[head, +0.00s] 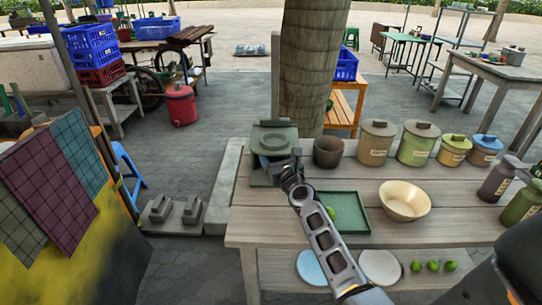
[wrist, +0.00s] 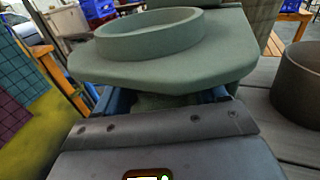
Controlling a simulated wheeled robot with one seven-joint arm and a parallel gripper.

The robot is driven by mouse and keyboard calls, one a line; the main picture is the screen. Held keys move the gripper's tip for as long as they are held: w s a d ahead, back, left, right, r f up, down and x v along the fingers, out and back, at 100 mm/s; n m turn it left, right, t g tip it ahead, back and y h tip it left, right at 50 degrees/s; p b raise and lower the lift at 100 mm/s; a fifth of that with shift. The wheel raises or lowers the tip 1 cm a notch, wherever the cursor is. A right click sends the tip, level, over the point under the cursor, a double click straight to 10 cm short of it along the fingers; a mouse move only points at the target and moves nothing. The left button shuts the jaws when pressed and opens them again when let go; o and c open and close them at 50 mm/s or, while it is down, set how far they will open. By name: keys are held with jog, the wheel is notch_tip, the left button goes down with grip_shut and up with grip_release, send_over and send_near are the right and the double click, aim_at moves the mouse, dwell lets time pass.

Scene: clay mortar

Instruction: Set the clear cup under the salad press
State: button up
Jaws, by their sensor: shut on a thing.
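The salad press (head: 274,138) is a grey-green stand with a round ring on top, at the back left corner of the wooden table. It fills the upper middle of the wrist view (wrist: 165,50), its flat plate just above my fingers. My gripper (wrist: 160,98) has blue fingers, set apart and reaching in below that plate. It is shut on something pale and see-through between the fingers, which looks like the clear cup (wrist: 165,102). Most of the cup is hidden by the plate and the gripper body. In the head view my wrist hides the cup.
A dark brown pot (head: 328,153) stands close to the right of the press. A green tray (head: 352,213) with a lime and a cream bowl (head: 405,200) lie further right.

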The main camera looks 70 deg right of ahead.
jog(key=shift+f+b, duration=0.35)
jog(key=shift+f, duration=0.4)
jog(key=shift+s+a, duration=0.15)
jog(key=shift+f, duration=0.2)
jog(key=o, duration=1.2)
jog(key=shift+c, duration=0.2)
jog(key=shift+r, duration=0.1)
